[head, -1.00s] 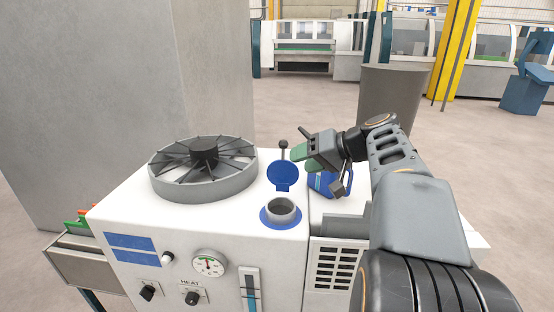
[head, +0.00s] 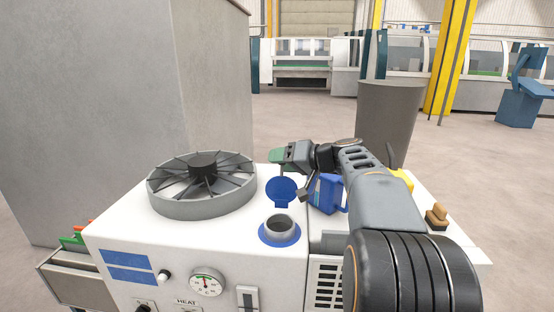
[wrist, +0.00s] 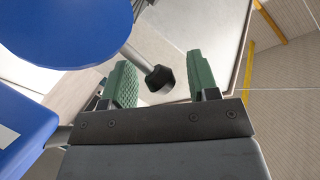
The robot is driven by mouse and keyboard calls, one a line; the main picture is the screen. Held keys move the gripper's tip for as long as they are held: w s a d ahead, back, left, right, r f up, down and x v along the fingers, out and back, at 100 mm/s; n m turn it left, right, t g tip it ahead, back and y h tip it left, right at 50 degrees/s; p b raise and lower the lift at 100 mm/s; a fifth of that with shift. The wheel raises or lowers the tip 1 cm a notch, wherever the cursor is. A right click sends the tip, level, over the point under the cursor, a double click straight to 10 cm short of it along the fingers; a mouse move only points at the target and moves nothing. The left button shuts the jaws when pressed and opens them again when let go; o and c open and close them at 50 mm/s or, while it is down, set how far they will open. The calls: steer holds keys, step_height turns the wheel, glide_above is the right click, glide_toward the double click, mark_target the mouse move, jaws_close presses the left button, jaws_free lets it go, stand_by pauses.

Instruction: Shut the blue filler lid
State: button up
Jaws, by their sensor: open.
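The blue filler lid (head: 281,190) stands open, upright behind the filler neck (head: 279,228) with its blue collar on top of the white machine. My gripper (head: 278,157) is behind and a little above the lid, its green finger pads pointing left. In the wrist view the lid (wrist: 72,28) fills the upper left, outside the jaws. The jaws (wrist: 162,82) are open; a black knob (wrist: 159,78) on a metal rod shows between the pads. I cannot tell whether the knob is inside the jaws or beyond them.
A blue jug (head: 327,194) stands right of the lid, under my arm; it also shows in the wrist view (wrist: 22,125). A round fan (head: 202,185) is to the left. A brown-topped item (head: 436,216) sits at the right. A grey bin (head: 388,118) stands behind.

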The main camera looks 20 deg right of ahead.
steer(key=shift+x, duration=0.9)
steer(key=shift+c, duration=0.2)
jaws_close()
